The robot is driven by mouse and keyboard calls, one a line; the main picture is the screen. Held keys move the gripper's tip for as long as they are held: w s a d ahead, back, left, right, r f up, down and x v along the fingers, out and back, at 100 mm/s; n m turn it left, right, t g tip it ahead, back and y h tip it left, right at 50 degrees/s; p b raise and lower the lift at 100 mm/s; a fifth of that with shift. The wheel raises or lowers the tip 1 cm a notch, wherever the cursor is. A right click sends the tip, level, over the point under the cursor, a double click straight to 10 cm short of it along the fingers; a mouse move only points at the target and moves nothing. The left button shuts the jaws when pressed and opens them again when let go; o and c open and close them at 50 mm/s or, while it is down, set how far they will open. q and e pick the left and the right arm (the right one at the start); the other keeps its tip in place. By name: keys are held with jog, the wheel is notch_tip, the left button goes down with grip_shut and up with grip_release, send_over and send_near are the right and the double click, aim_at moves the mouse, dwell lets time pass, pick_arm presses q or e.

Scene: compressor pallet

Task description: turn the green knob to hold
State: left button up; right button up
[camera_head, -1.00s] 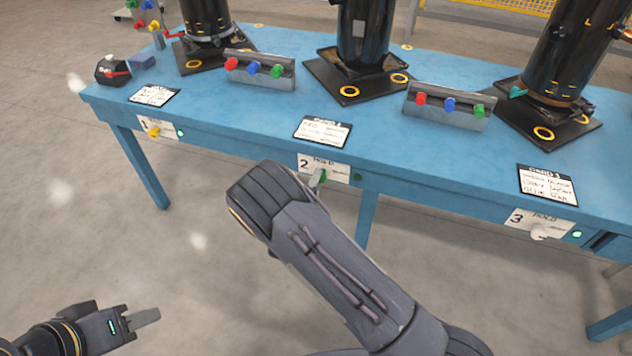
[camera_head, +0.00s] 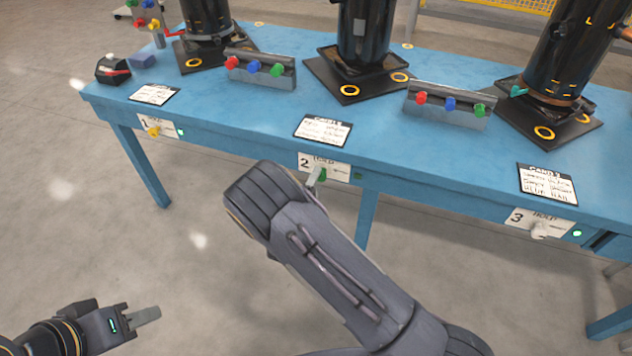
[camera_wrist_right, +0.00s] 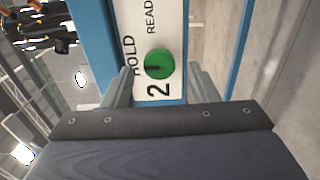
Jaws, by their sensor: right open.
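The green knob (camera_wrist_right: 158,64) sits on the white plate marked 2 (camera_wrist_right: 172,30), with HOLD and READY printed on it. A dark mark shows on the knob's face; I cannot tell its exact setting. In the right wrist view my right gripper (camera_wrist_right: 160,84) is open, with one finger on each side of the knob and gaps visible. In the head view the knob (camera_head: 323,174) is partly hidden behind my right gripper (camera_head: 315,177) at the table's front edge. My left gripper (camera_head: 146,315) is low at the left, far from the table, seen side-on.
The blue table (camera_head: 250,125) carries black cylinders on dark bases and blocks of coloured knobs. Plate 1 with a yellow knob (camera_head: 152,131) and plate 3 with a white knob (camera_head: 539,229) are on the same front edge. The floor before the table is clear.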

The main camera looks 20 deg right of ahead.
jog(key=v, duration=0.7)
jog(key=shift+p, duration=0.3)
jog(key=w+d+r+m+g+y, duration=0.1)
jog(key=w+r+m+g+y, duration=0.25)
jog(key=r+m+y, duration=0.3)
jog(key=s+d+r+m+g+y, duration=0.2)
jog(key=s+r+m+y, duration=0.2)
jog(key=s+r+y, duration=0.5)
jog(key=s+d+r+m+g+h, duration=0.1)
jog(key=s+d+r+g, duration=0.15)
jog(key=s, duration=0.95)
jog(key=s+d+r+m+g+h, duration=0.15)
jog(key=s+d, duration=0.25)
jog(key=s, duration=0.7)
notch_tip(320, 180, up, 19)
jog(key=p, duration=1.9)
jog(key=shift+a+y, duration=0.3)
jog(key=shift+y, duration=0.1)
